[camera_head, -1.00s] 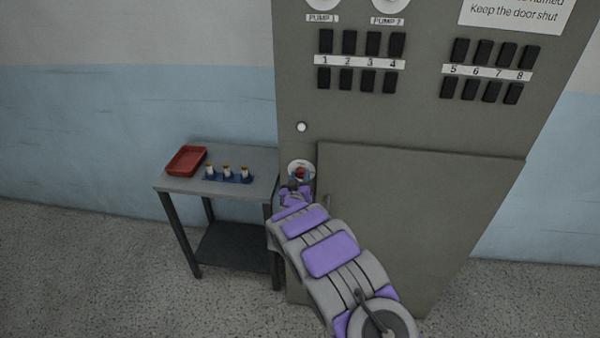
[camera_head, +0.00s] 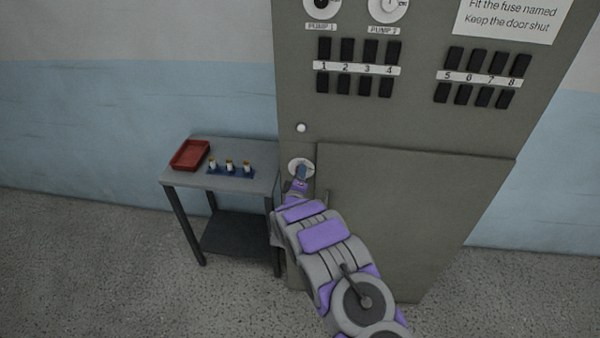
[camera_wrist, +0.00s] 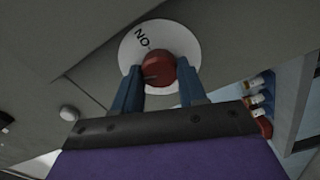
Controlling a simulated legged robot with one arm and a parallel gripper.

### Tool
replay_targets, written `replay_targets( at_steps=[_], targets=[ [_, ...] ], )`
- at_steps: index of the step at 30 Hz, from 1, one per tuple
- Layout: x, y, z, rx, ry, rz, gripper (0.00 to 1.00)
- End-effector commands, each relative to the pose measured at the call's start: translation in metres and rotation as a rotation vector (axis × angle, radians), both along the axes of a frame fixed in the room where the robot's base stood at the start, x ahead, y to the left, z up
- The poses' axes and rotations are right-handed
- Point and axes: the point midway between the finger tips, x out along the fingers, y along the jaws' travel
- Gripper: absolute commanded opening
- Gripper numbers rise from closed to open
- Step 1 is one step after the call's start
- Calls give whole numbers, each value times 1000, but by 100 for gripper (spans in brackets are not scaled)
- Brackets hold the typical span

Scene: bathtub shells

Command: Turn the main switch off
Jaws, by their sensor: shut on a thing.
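The main switch is a red knob (camera_wrist: 158,70) on a round white dial plate (camera_wrist: 187,40) on the grey cabinet front. The dial plate also shows in the head view (camera_head: 296,165), where my gripper hides most of the knob. In the wrist view "NO" shows on the plate, to the upper left of the knob. My gripper (camera_wrist: 160,86) is shut on the red knob, with one blue finger on each side of it. In the head view my gripper (camera_head: 301,173) reaches the dial from below.
A small round white button or lamp (camera_head: 301,128) sits above the dial. A closed door panel (camera_head: 415,215) is to its right. A grey side table (camera_head: 222,183) on the left holds a red tray (camera_head: 190,154) and a blue rack (camera_head: 230,171) with several fuses.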

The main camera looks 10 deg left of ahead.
Motion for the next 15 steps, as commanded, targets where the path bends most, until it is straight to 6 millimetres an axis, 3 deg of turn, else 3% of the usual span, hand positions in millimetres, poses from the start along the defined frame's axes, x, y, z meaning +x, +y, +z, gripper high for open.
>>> replay_targets(
  at_steps=[15],
  targets=[
    [-1,5,-2,-315,12,9,11]
  ],
)
